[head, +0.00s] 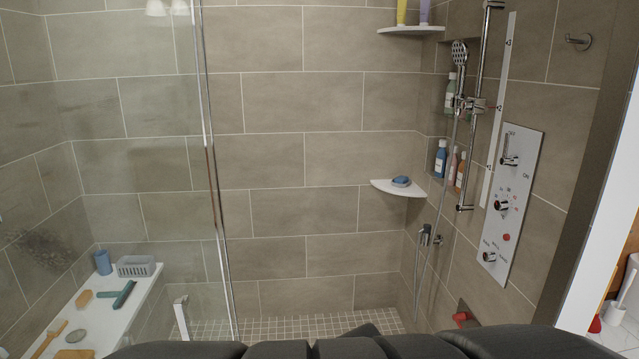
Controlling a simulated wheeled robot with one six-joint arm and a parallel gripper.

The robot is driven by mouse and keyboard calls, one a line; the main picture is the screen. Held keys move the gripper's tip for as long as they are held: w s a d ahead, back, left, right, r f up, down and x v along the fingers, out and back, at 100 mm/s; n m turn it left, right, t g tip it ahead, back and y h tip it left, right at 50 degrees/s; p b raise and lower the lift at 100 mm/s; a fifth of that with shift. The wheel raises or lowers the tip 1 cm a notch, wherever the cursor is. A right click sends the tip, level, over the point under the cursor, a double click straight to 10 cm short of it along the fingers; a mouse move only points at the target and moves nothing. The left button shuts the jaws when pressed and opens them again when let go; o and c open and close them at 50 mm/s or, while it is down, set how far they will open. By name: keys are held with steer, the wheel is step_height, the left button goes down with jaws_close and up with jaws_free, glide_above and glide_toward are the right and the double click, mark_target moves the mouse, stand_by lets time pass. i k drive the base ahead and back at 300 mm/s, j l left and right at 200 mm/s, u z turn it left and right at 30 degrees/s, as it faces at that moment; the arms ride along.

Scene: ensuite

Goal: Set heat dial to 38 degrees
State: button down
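A tall white control panel (528,170) is fixed to the tiled wall at the right. A round chrome dial (501,205) sits at its middle, with small marks around it, some of them red; it looks like the heat dial. Its setting is too small to read. Above it is a chrome lever (508,152) by an "ON" label. Below are a small red button (506,237) and a second chrome knob (488,257). My gripper does not show in the head view, and nothing is seen touching the panel.
A shower rail (480,60) with a hand shower (459,53) runs left of the panel. A corner shelf (398,190) holds a blue item. A glass screen edge (211,170) stands left of centre. A white bench (120,308) holds bath items. Tiled floor (300,326) shows ahead.

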mark_target(502, 205)
steer(key=z, duration=1.2)
steer(key=k, duration=0.05)
